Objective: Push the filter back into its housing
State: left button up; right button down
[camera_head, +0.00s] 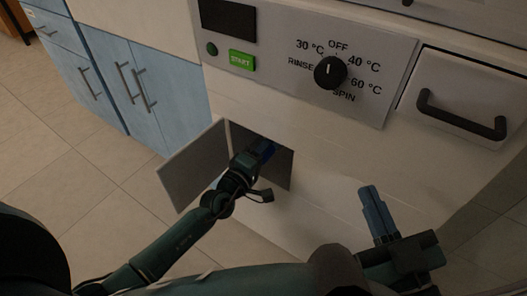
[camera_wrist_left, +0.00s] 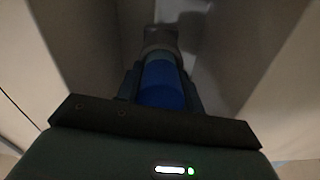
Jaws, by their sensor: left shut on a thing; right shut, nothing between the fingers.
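The filter has a blue handle (camera_wrist_left: 162,84) with a grey part beyond it in the left wrist view. In the head view a bit of blue filter (camera_head: 266,149) shows at the housing opening (camera_head: 281,172), low on the washing machine front. My left gripper (camera_head: 259,155) reaches into this opening, its fingers shut on either side of the blue handle. The filter's far end is in shadow, so I cannot tell how deep it sits. My right gripper (camera_head: 372,205) is shut and empty, in front of the machine, right of the opening.
The grey housing flap (camera_head: 188,170) stands open left of the opening, beside my left arm. The control panel with a black dial (camera_head: 330,73) and the drawer handle (camera_head: 460,117) are above. Blue cabinets (camera_head: 120,75) stand at left. Tiled floor (camera_head: 110,165) is clear.

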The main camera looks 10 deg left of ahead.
pick_arm(q)
jog(key=shift+w+d, duration=0.1)
jog(key=shift+w, duration=0.15)
jog(key=o, duration=1.1)
jog(key=shift+o, duration=0.2)
jog(key=p+v, duration=0.3)
jog(key=v, duration=1)
pick_arm(e)
jog(key=shift+d+r+h, duration=0.25)
jog(key=shift+h, duration=0.15)
pick_arm(q)
jog(key=shift+s+r, duration=0.1)
jog(key=shift+c, duration=0.2)
